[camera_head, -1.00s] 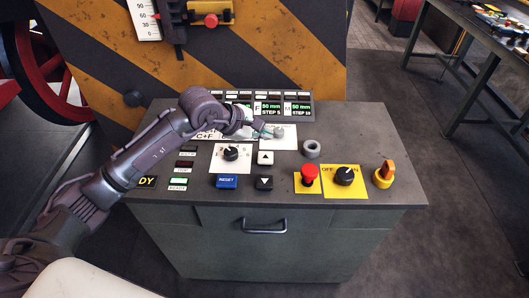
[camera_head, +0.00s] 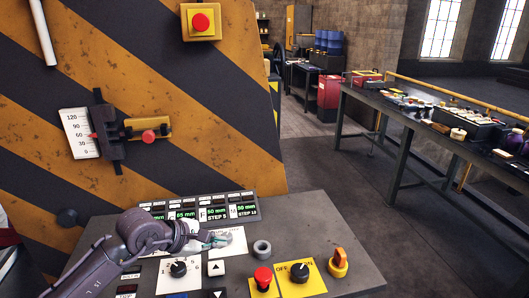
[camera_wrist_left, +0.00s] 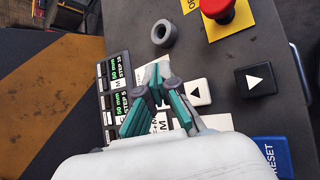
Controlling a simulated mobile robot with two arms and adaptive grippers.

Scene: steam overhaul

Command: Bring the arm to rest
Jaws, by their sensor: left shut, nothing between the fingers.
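My left arm reaches in from the lower left of the head view over the grey control console (camera_head: 325,225). My left gripper (camera_head: 222,240) is just over a white label plate (camera_head: 238,246) near the back of the console top. Its teal fingers also show in the left wrist view (camera_wrist_left: 158,88), closed with nothing between them. The fingers and wrist hide part of the plate and the knob area there. I cannot tell whether the tips touch the panel. My right gripper is not in view.
Near the gripper are a grey ring (camera_head: 262,248), a red stop button (camera_head: 263,276), a black OFF/ON knob (camera_head: 299,272) and an orange switch (camera_head: 338,262). Lit displays (camera_head: 215,212) line the back. A striped panel (camera_head: 190,110) stands behind. A workbench (camera_head: 420,120) is at the right.

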